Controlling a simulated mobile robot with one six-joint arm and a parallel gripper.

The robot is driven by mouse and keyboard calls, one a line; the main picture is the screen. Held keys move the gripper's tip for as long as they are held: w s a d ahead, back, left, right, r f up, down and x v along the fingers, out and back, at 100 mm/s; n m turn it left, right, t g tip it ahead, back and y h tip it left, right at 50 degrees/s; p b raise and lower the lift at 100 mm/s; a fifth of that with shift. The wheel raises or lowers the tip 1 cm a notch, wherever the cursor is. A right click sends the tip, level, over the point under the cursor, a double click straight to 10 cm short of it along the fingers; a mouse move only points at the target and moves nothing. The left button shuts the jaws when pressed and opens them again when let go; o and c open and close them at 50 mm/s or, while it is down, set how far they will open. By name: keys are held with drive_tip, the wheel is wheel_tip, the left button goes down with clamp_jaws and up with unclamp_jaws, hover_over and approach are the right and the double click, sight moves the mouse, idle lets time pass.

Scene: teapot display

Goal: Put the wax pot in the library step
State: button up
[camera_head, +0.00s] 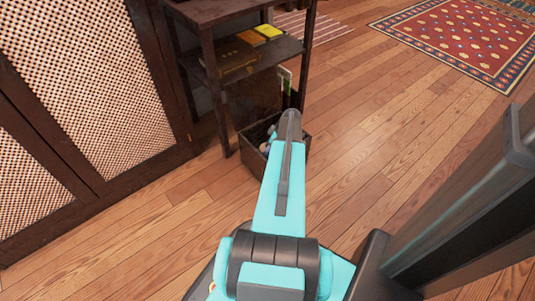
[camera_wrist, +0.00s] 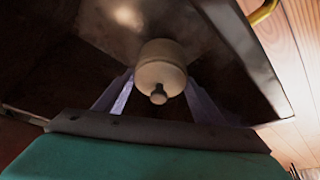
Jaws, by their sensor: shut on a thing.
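Behind the pot is the dark brown, shiny inside of what looks like the library step (camera_wrist: 60,75). In the head view an open dark wooden box, seemingly this step (camera_head: 304,150), stands on the floor beyond my arm. My arm hides much of it and the pot. I cannot tell whether the pot touches the bottom.
A dark shelf unit (camera_head: 232,77) with yellow and orange books (camera_head: 268,31) stands just behind the box. A cabinet with woven doors (camera_head: 95,75) is at the left. A patterned red rug (camera_head: 460,40) lies at the upper right. The wooden floor (camera_head: 370,120) between is clear.

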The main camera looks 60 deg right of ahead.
drive_tip(key=shift+f+b, duration=0.6)
drive_tip(key=shift+f, duration=1.4)
drive_tip(key=o, duration=1.6)
drive_tip(key=shift+f, duration=0.1)
drive_tip(key=shift+c, duration=0.2)
drive_tip(key=p+v, duration=0.4)
drive_tip(key=v, duration=0.8)
